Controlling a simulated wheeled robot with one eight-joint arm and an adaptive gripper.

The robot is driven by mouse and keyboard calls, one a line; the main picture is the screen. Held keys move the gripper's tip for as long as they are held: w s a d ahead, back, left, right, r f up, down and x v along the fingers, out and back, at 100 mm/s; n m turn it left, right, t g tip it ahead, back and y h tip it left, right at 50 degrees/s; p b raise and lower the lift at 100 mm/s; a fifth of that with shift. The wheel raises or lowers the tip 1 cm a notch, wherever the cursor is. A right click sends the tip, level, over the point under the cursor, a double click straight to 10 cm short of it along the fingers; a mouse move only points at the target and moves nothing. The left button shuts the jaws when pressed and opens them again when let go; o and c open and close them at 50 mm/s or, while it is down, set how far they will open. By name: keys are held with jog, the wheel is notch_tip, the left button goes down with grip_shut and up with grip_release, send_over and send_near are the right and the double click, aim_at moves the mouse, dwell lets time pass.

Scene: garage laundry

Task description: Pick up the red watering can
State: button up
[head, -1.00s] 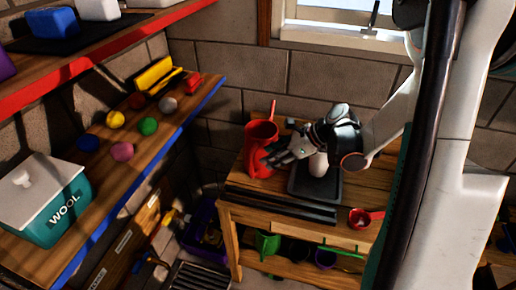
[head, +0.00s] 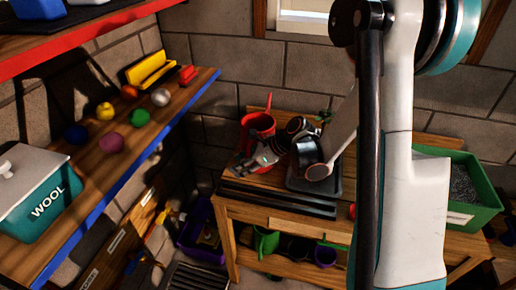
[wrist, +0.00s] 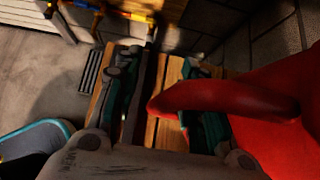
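The red watering can (head: 258,126) stands upright at the back left of the wooden workbench in the head view. My gripper (head: 255,161) is low at its near side, overlapping the lower part of the can. In the wrist view the can (wrist: 275,125) fills the right side, and a curved red part of it (wrist: 225,98) reaches left across one finger, its end in the gap between the fingers. My gripper (wrist: 160,110) is open there, with its two dark teal fingers wide apart. I cannot tell whether it touches the can.
A dark tray (head: 328,184) lies right of the can, partly behind my arm. Dark bars (head: 280,198) lie along the bench front. A green bin (head: 470,205) stands at the bench's right. A shelf with several coloured balls (head: 112,142) runs along the left.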

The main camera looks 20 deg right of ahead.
jog(key=shift+x, duration=0.75)
jog(key=shift+d, duration=0.1)
grip_shut()
